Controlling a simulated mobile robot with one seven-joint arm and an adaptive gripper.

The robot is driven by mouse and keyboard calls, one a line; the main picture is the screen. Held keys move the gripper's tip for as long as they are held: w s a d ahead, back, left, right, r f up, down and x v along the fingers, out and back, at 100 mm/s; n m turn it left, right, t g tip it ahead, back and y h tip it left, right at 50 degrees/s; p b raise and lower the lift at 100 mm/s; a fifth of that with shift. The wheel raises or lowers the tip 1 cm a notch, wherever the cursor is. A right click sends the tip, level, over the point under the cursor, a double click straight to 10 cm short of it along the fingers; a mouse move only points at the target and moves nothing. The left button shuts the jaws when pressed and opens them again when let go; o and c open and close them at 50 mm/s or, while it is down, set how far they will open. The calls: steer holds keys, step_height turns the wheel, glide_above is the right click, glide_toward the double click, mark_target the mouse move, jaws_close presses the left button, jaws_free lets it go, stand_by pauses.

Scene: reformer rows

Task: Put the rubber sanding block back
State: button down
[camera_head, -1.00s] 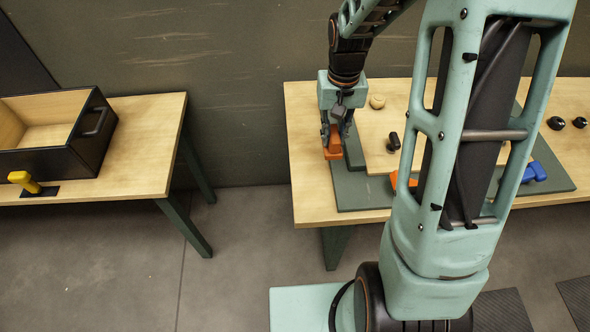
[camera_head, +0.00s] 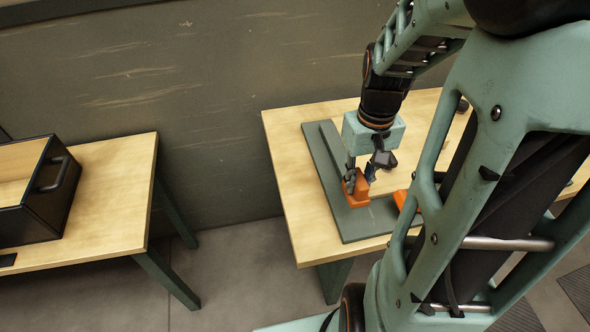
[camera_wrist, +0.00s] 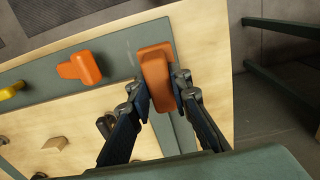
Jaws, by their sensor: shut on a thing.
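My gripper (camera_head: 362,180) is shut on an orange block, which I take to be the rubber sanding block (camera_head: 357,195). The block also shows between the fingertips in the wrist view (camera_wrist: 155,68), with a curved outline. It is at the left part of the green panel (camera_head: 352,229) on the right-hand bench, by the near end of a raised green strip (camera_head: 335,147). I cannot tell whether it touches the panel or hangs just above it. The fingers grip it from both sides and hide part of it.
Another orange piece (camera_wrist: 79,68) lies on the panel, with a yellow piece (camera_wrist: 11,90) beyond it. A small wooden piece (camera_wrist: 56,143) lies on bare bench top. A black-fronted drawer box (camera_head: 38,205) stands on the left-hand bench (camera_head: 112,208). A gap separates the benches.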

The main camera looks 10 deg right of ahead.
steer(key=w+a+f, duration=0.2)
steer(key=a, duration=0.1)
steer(key=w+a+f, duration=0.1)
steer(key=a+f, duration=0.2)
steer(key=w+a+f+p, duration=0.1)
steer(key=w+a+f, duration=0.1)
steer(key=a+f, duration=0.1)
steer(key=shift+w+a+f, duration=0.1)
steer(key=shift+w+a, duration=0.2)
steer(key=shift+a, duration=0.05)
steer(key=shift+w+a+f, duration=0.1)
steer(key=shift+a+f, duration=0.2)
steer(key=shift+f, duration=1.6)
steer(key=shift+w+f, duration=0.1)
steer(key=c, duration=1.8)
jaws_free()
steer(key=shift+o, duration=0.2)
step_height(320, 180, up, 12)
